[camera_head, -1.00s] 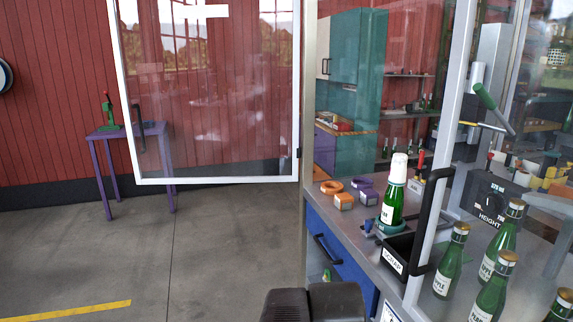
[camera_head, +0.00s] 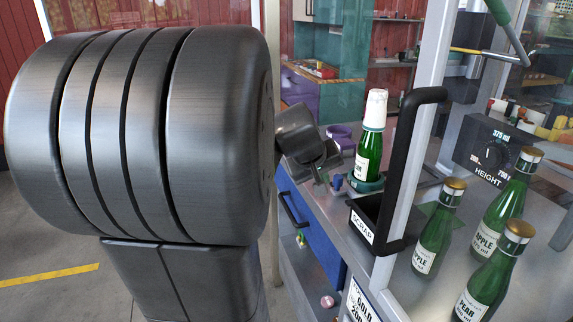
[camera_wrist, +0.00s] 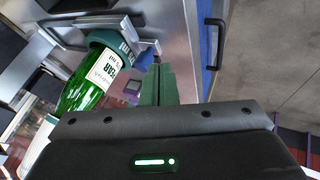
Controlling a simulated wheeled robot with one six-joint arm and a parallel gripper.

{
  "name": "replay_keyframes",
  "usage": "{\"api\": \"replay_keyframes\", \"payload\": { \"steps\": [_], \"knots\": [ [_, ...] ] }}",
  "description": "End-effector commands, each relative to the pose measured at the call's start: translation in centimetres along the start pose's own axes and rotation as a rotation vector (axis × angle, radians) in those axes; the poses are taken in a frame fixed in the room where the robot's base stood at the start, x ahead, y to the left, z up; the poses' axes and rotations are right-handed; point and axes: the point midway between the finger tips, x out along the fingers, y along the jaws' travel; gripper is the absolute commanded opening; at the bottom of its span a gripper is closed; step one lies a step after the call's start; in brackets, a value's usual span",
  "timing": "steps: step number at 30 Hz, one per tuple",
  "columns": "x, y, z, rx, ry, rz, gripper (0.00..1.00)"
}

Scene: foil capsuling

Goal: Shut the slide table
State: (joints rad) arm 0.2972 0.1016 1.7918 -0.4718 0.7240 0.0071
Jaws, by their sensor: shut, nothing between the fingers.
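A green bottle (camera_head: 369,150) with a white capsule on its neck stands upright in the teal round holder (camera_head: 368,184) of the slide table, on the metal bench. My gripper (camera_head: 322,180) is just left of the holder, close to a small blue knob (camera_head: 337,182). In the wrist view, my green fingers (camera_wrist: 157,72) are together and empty, pointing at a metal bracket (camera_wrist: 146,45) beside the holder (camera_wrist: 112,46). The bottle (camera_wrist: 88,85) lies left of the fingers there. I cannot tell whether the fingers touch the bracket. The slide's rails are mostly hidden.
A black scrap bin (camera_head: 372,222) and a clear guard door with a black handle (camera_head: 412,165) stand right of the holder. Several green bottles (camera_head: 437,235) stand further right. A blue drawer (camera_head: 312,222) is below the bench edge. Floor at left is clear.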

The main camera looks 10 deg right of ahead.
Motion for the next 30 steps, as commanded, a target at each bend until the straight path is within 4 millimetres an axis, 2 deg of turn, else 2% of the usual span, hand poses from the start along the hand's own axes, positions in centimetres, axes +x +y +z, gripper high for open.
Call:
{"api": "replay_keyframes", "payload": {
  "steps": [13, 15, 21, 30],
  "knots": [
    [8.3, -0.1, 0.2, 0.001, -0.005, -0.003, 0.00],
    [8.6, 1.1, 0.0, 0.006, -0.004, -0.001, 0.00],
    [9.7, 3.0, 0.0, 0.004, -0.002, -0.002, 0.00],
    [10.1, 3.4, 0.1, 0.002, -0.002, -0.003, 0.00]
  ]
}}
